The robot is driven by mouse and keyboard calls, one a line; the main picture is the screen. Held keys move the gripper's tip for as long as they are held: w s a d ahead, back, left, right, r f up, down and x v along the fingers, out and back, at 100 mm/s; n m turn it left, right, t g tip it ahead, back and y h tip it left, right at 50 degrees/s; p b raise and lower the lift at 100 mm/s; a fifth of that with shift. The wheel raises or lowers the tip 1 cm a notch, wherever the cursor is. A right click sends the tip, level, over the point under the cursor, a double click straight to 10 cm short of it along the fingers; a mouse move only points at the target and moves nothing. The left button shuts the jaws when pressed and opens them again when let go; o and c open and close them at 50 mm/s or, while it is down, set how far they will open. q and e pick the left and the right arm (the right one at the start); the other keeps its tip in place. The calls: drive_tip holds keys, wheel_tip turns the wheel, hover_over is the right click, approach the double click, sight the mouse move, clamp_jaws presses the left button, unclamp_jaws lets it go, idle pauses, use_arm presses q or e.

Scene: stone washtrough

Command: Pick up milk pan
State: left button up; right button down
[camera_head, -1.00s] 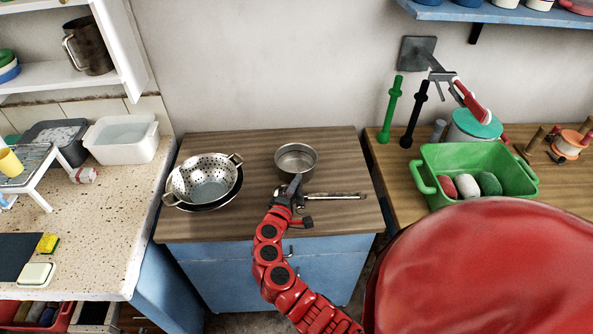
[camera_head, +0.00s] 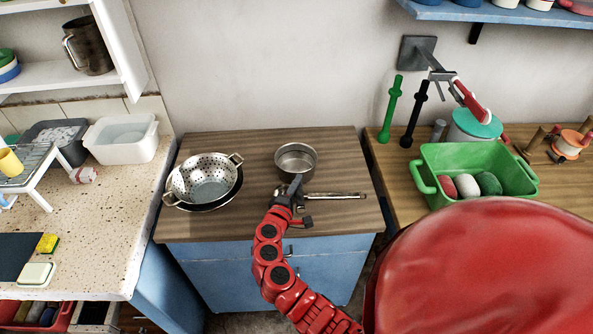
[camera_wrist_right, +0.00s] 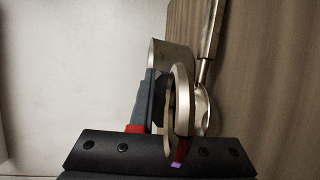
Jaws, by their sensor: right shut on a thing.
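The milk pan (camera_head: 296,158) is a small round metal pan near the middle of the wooden top, and it looks upright. My right gripper (camera_head: 295,186) is at its near side, shut on what appears to be the pan's handle, which the fingers mostly hide. In the right wrist view the fingers (camera_wrist_right: 160,110) close around a rounded metal part (camera_wrist_right: 181,100), with the pan's wall (camera_wrist_right: 168,55) just beyond. Whether the pan touches the top is unclear. My left gripper is not in view.
A colander (camera_head: 206,180) sits in a dark bowl to the left. A long metal utensil (camera_head: 338,195) lies right of my gripper, close to it; it also shows in the wrist view (camera_wrist_right: 207,50). A green basin (camera_head: 470,165) stands on the right counter. The top behind the pan is clear.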

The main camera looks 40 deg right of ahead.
idle(0.7)
wheel_tip(320, 180, up, 10)
drive_tip(key=shift+r+b, duration=0.1)
drive_tip(key=shift+b, duration=0.2)
idle(0.7)
